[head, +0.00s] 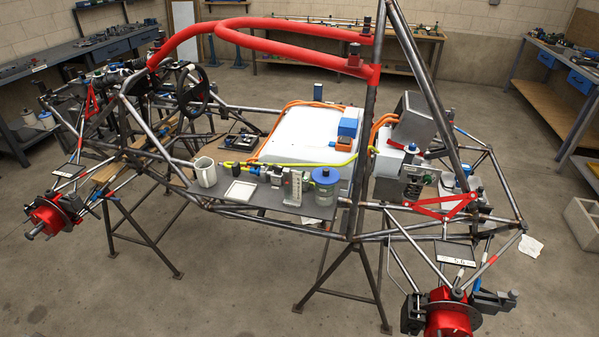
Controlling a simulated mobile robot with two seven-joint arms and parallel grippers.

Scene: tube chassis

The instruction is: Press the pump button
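A grey shelf (225,194) on the near side of the tube chassis carries several small parts. A clear cylinder with a blue lid (326,176) stands at its right end. To its left are an upright grey-white block with markings (294,187) and a small dark unit with yellow-green fittings (262,170). I cannot tell which part is the pump, and no button is clear at this size. Neither of my grippers is in view.
A white cup (205,172) and a white square tray (240,191) sit on the shelf's left. A dark upright tube (364,150) rises just right of the cylinder. Yellow and orange lines run behind. Red hubs (447,314) jut out low. Floor in front is clear.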

